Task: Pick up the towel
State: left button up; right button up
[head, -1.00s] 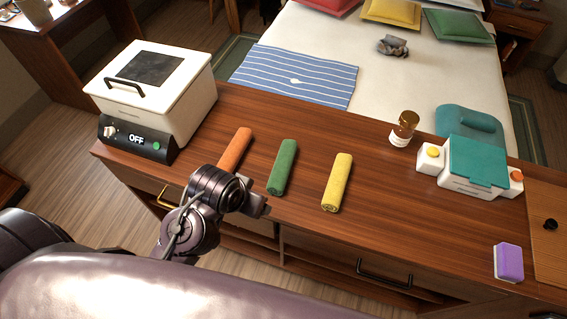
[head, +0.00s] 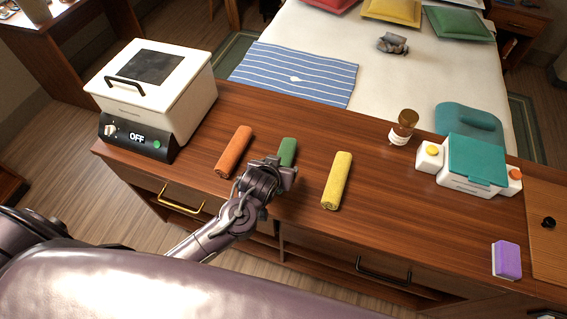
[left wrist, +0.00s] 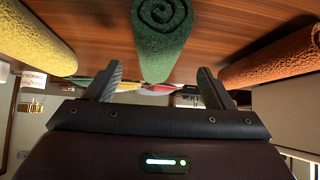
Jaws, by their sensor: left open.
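Three rolled towels lie on the wooden counter: orange (head: 234,152), green (head: 287,150) and yellow (head: 337,181). My left gripper (head: 283,172) is at the near end of the green towel and hides part of it in the head view. In the left wrist view, which looks upside down, the green towel's spiral end (left wrist: 162,30) sits between the two open fingers (left wrist: 160,84), just ahead of them. The yellow towel (left wrist: 35,42) is at the left there and the orange towel (left wrist: 275,58) at the right. The gripper is empty. My right gripper is not in view.
A white appliance (head: 185,95) marked OFF stands at the counter's left end. A brown bottle (head: 403,128), a teal-lidded white box (head: 477,160) and a purple sponge (head: 507,260) are on the right. A bed with a striped cloth (head: 295,75) is behind.

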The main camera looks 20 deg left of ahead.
aim_at(283, 163)
pick_arm(q)
jog(key=shift+d+p+x, duration=0.15)
jog(key=shift+p+x, duration=0.05)
jog(key=shift+x, duration=0.9)
jog(key=shift+d+p+x, duration=0.15)
jog(key=shift+x, duration=0.95)
jog(key=c, duration=1.1)
jog(key=shift+r, duration=0.1)
